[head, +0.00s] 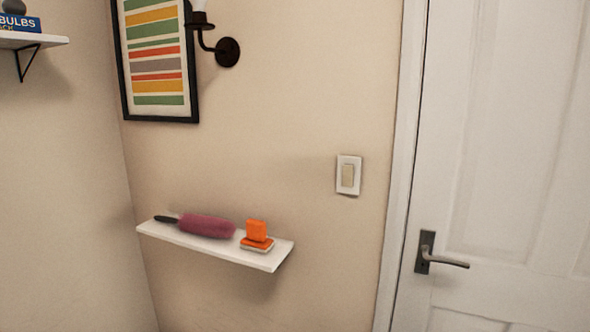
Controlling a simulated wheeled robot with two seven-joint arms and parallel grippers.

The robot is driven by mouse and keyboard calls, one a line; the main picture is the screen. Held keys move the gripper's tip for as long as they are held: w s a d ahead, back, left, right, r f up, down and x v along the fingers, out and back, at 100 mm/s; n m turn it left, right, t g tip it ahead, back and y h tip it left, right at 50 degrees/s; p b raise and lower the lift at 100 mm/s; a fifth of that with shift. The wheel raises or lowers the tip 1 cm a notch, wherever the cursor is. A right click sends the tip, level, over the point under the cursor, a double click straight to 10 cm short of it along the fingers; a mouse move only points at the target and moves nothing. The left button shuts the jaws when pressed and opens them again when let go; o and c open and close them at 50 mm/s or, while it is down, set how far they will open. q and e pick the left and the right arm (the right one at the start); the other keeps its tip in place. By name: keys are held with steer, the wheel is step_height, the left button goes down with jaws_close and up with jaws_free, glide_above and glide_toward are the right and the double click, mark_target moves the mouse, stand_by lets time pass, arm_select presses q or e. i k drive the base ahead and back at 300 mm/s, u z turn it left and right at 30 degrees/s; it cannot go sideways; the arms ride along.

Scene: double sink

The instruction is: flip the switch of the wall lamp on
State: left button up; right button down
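A light switch (348,175) with a white plate and a beige rocker is on the beige wall, left of the door frame. I cannot tell from here which way the rocker is tipped. A dark wall lamp (228,52) with a curved arm is mounted higher up on the same wall, left of the switch. Its pale upper part is cut off by the top edge of the head view, and I cannot tell whether it is lit. Neither of my grippers is in view.
A white shelf (210,247) below and left of the switch holds a purple duster (206,226) and an orange object (256,236). A white door (500,150) with a handle (440,260) stands at the right. A striped picture (156,60) hangs at upper left. Wall around the switch is clear.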

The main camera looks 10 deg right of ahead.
mark_target(348, 171)
steer(key=u, duration=0.1)
steer(key=i, duration=1.25)
steer(key=z, duration=0.7)
